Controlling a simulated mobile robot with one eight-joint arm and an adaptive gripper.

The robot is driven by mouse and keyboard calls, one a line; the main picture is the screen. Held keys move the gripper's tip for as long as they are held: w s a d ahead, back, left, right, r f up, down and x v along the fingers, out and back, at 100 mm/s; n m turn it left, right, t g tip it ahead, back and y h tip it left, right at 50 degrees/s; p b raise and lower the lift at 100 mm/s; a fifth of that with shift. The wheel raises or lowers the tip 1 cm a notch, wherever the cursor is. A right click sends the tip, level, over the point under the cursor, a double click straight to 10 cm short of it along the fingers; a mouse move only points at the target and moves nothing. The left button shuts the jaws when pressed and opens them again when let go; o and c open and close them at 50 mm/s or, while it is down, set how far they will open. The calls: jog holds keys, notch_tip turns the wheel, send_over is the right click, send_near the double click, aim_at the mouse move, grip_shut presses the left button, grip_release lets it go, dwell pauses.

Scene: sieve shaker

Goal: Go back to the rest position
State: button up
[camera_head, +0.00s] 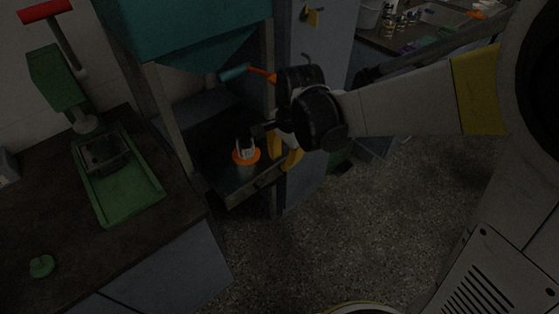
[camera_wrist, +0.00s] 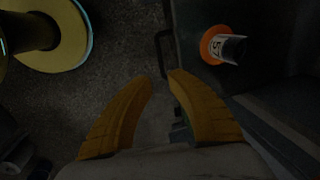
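My gripper (camera_head: 284,152) hangs in front of the blue machine's low shelf, with its yellow fingers close to the shelf's front edge. In the wrist view my gripper (camera_wrist: 160,80) has its two yellow fingers apart with nothing between them. A small white container with dark marking (camera_head: 245,145) stands on an orange round base (camera_head: 244,158) on the shelf, left of my fingers and apart from them. The same container (camera_wrist: 232,48) shows at the upper right of the wrist view.
The machine's shelf (camera_head: 232,188) has a handle-like bar (camera_wrist: 160,50) at its front edge. A green press (camera_head: 120,190) stands on the left counter. An orange-and-teal lever (camera_head: 238,73) sticks out above the shelf. The speckled floor (camera_head: 290,250) in front is clear.

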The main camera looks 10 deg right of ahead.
dwell(0.4)
jog(key=s+d+r+n+t+h, duration=0.1)
jog(key=s+d+r+n+t, duration=0.4)
jog(key=s+d+r+n, duration=0.5)
jog(key=s+d+n, duration=0.1)
jog(key=s+d, duration=0.1)
jog(key=s, duration=0.1)
jog(key=shift+s+r, duration=0.2)
jog(key=shift+s, duration=0.1)
